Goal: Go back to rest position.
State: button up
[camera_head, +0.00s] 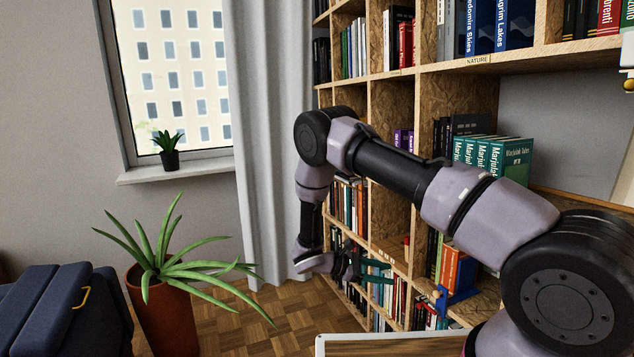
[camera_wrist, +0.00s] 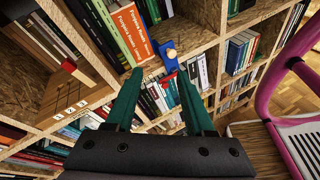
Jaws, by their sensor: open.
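My arm reaches across the bookshelf in the head view, bent down at the elbow. My gripper (camera_head: 362,271) hangs low in front of the shelves, small and partly dark against the books. In the wrist view my gripper (camera_wrist: 160,84) has its two teal fingers spread apart, with nothing held between them. Past the fingertips are an orange book (camera_wrist: 131,35) and a blue bookend (camera_wrist: 170,57) on a shelf. The orange book (camera_head: 456,266) and blue bookend (camera_head: 456,296) also show in the head view, right of the gripper.
The OSB bookshelf (camera_head: 437,69) fills the right side, its compartments holding several books. A potted plant (camera_head: 163,309) and a dark blue chair (camera_head: 62,305) stand at left. A pink-framed chair (camera_wrist: 270,88) is close on the right in the wrist view. Parquet floor (camera_head: 225,325) shows between.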

jog(key=s+d+r+m+g+y, duration=0.15)
jog(key=r+m+y, duration=0.35)
jog(key=r, duration=1)
jog(key=s+d+r+m+g+y, duration=0.1)
jog(key=s+d+r+m+y, duration=0.3)
jog(key=r, duration=1.1)
jog(key=s+r+m+t+y, duration=0.7)
jog(key=s+r+m+t, duration=0.2)
jog(key=s+r, duration=0.6)
jog(key=shift+s+a+r+m+y, duration=0.35)
jog(key=shift+r+m, duration=0.35)
jog(key=shift+r, duration=1.3)
jog(key=shift+d, duration=0.1)
